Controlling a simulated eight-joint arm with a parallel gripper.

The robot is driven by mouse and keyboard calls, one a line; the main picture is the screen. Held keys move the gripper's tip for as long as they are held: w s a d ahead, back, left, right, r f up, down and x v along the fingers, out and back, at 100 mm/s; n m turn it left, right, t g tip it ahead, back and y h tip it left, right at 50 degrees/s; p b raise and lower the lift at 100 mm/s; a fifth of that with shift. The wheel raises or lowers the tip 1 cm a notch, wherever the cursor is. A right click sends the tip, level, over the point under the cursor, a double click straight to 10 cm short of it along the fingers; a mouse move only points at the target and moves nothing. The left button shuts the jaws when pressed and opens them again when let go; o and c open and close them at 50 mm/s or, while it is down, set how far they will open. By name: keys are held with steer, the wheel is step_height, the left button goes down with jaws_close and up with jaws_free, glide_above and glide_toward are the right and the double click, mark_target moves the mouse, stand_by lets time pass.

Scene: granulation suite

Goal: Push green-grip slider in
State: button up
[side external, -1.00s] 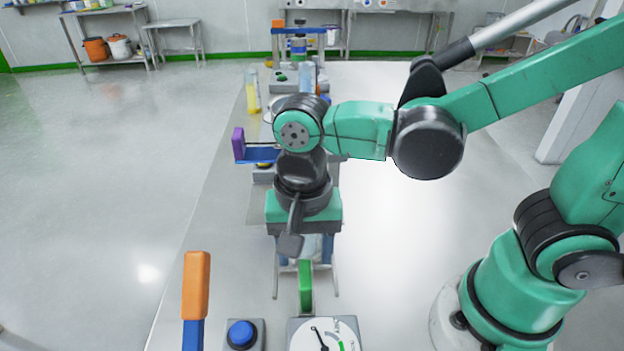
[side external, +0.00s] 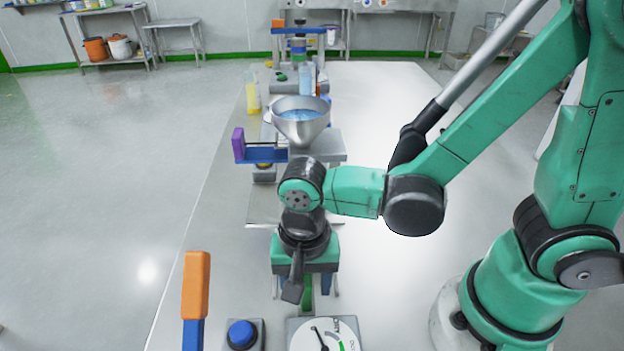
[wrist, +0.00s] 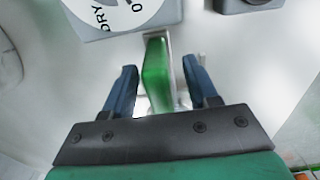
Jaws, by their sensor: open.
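The green grip (side external: 307,297) of the slider shows only in part below my gripper (side external: 305,288) in the side view; the rest is hidden behind my wrist. In the wrist view the green grip (wrist: 156,75) is a long upright-looking block between the two blue fingers of my gripper (wrist: 160,72). The fingers are spread, with a visible gap on each side of the grip. Neither finger appears to touch it. The height of the fingertips relative to the grip is hard to tell.
A dial (side external: 328,334) and a blue button (side external: 241,334) stand close in front of the grip. An orange-handled lever (side external: 196,287) rises at the left. A steel funnel (side external: 300,122) and a purple-ended slider (side external: 238,144) lie behind. The bench's right side is clear.

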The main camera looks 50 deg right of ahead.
jaws_close()
stand_by(1.3)
